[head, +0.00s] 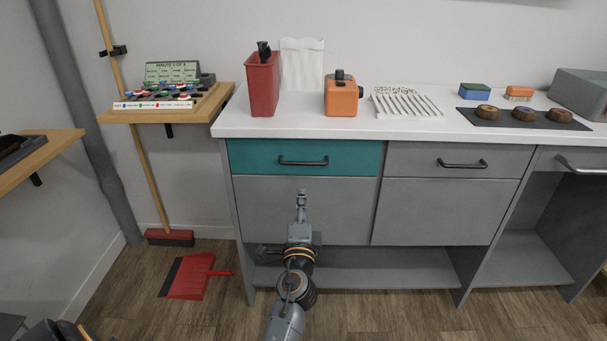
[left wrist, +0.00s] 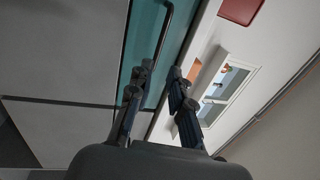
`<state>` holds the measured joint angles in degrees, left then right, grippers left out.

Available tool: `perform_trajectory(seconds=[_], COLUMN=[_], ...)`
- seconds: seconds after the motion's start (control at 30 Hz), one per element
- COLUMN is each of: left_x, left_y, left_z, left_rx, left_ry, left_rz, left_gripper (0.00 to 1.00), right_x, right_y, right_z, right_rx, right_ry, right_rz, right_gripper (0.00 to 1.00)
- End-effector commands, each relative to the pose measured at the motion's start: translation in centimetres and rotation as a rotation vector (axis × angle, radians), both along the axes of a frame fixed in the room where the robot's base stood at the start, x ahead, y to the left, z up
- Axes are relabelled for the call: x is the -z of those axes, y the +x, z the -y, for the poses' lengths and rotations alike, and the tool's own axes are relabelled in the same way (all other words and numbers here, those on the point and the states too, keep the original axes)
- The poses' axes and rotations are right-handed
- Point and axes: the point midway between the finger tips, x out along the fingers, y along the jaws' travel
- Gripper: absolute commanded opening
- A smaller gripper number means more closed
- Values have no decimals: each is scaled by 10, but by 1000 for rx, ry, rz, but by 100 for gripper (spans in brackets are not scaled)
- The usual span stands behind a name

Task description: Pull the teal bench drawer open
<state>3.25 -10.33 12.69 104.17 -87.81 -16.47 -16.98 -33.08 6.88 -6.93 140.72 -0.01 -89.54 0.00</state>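The teal drawer (head: 250,157) sits at the upper left of the grey bench, its front flush with the panels around it. Its dark bar handle (head: 303,162) runs across the middle. In the left wrist view the teal front (left wrist: 140,35) and the handle (left wrist: 166,32) show at the top. My left gripper (head: 301,195) is in front of the grey panel, just below the handle in the head view. Its fingers (left wrist: 161,72) are apart with nothing held between them. The handle's near end shows by the fingertips; I cannot tell whether they touch. My right gripper is not in view.
A grey drawer (head: 420,160) adjoins on the right. The white worktop (head: 225,118) carries a red container (head: 263,85) and an orange box (head: 342,98). A red dustpan (head: 190,277) and broom head (head: 168,237) are on the floor at left. An open shelf (head: 390,268) runs below.

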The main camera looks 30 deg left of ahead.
Motion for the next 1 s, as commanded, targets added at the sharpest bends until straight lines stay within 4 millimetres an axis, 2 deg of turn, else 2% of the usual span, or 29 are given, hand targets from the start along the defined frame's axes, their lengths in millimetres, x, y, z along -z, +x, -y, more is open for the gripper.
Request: perform_trajectory(seconds=[0.17, 0.33, 0.6, 0.8, 1.0], left_x=[-9, -16, -24, -26, -27], left_y=[18, 48, 92, 110, 114], left_z=[-11, -30, -57, -67, -70], left_rx=[-3, -2, -1, -1, 0], left_ry=[7, 4, 4, 4, 3], left_rz=[4, 4, 3, 2, 2], left_gripper=[20, 20, 20, 20, 20], right_x=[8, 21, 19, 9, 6], right_y=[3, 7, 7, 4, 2], right_z=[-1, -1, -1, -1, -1], right_rx=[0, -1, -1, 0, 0], right_ry=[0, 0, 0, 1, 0], right_rz=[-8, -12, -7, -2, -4], right_gripper=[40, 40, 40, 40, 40])
